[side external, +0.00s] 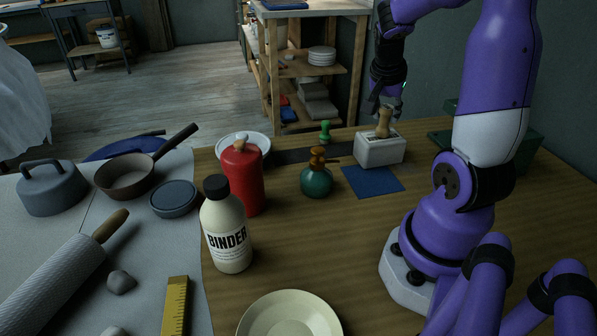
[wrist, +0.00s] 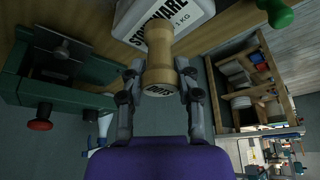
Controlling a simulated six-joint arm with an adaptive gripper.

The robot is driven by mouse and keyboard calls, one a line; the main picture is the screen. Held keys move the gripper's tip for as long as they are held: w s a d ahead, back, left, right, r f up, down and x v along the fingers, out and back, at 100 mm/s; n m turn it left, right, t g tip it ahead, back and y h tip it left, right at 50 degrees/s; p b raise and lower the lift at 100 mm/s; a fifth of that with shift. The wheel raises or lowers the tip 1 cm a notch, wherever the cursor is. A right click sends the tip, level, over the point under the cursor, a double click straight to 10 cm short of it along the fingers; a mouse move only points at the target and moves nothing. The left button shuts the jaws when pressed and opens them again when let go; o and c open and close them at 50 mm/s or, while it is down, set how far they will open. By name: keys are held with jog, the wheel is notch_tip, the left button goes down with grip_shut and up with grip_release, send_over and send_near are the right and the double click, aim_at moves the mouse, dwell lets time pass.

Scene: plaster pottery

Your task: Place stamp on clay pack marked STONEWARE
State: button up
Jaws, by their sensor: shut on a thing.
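The wooden stamp (wrist: 159,55) is upright in the wrist view, its end label reading something like DOTS. My gripper (wrist: 158,82) has a finger on each side of the stamp's end and is shut on it. The white clay pack marked STONEWARE (wrist: 190,12) lies just beyond the stamp. In the side external view the stamp (side external: 383,121) stands at the top of the white pack (side external: 380,152) and appears to touch it. My gripper (side external: 386,104) is above, at the stamp's upper end. The exact contact under the stamp is hard to make out.
A blue mat (side external: 372,181) lies in front of the pack. A teal spray bottle (side external: 316,178) and a green-handled tool (side external: 325,132) stand to its left. A red bottle (side external: 243,178) and the BINDER bottle (side external: 227,230) are farther left. A dark green box (side external: 515,145) is behind my arm.

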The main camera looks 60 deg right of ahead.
jog(key=shift+f, duration=0.15)
jog(key=o, duration=1)
jog(key=v, duration=1.2)
jog(key=w+a+f+n+t+y, duration=0.1)
jog(key=a+n+t+y, duration=0.1)
jog(key=a+n, duration=0.7)
jog(key=w+a+f+n+t+y, duration=0.2)
jog(key=a+n+t, duration=0.1)
jog(key=a+n, duration=0.6)
jog(key=a, duration=0.4)
jog(key=shift+f+t+y, duration=0.3)
jog(key=shift+d, duration=0.1)
